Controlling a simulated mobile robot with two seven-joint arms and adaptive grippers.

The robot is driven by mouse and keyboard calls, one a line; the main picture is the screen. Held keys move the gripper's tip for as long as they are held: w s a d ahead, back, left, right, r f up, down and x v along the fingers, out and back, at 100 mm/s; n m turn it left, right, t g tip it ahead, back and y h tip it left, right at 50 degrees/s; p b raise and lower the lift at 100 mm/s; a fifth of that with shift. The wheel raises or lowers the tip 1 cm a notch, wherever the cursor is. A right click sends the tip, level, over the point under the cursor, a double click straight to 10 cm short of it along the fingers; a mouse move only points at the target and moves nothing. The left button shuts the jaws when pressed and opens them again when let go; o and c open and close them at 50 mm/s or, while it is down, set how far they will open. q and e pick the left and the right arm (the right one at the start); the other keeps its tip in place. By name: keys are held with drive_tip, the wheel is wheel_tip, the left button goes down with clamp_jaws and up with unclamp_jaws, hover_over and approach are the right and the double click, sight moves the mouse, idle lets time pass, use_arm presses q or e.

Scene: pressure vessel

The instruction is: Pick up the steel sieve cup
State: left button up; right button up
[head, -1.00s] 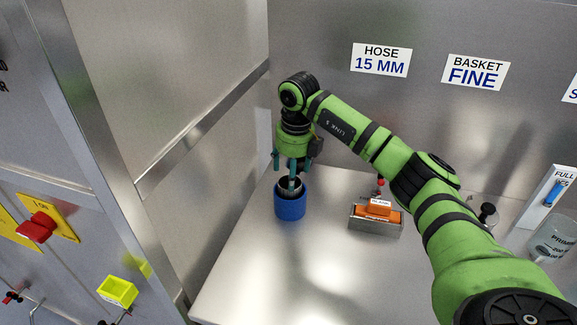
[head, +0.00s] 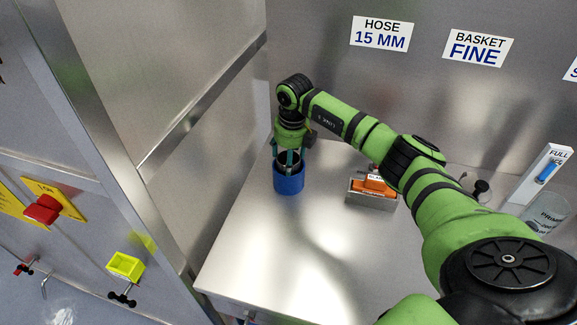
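The steel sieve cup (head: 283,157) appears as a dark, metal-rimmed cup sitting inside a blue round holder (head: 288,183) at the left rear of the steel bench. Only its upper rim shows; the rest is hidden by the holder and my fingers. My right gripper (head: 289,158) comes from above with its teal fingers pointing down at the cup's mouth. One finger overlaps the rim in the picture. I cannot tell whether the fingers touch or grip the cup. My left gripper is not in view.
A metal tray with an orange block (head: 374,187) stands right of the blue holder, near my forearm. A clear beaker (head: 546,213) and a white panel with a blue lever (head: 541,174) are at the far right. The bench front (head: 270,270) is clear. A steel wall panel stands left.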

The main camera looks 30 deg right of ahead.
drive_tip(key=c, duration=0.9)
drive_tip(key=shift+r, duration=0.2)
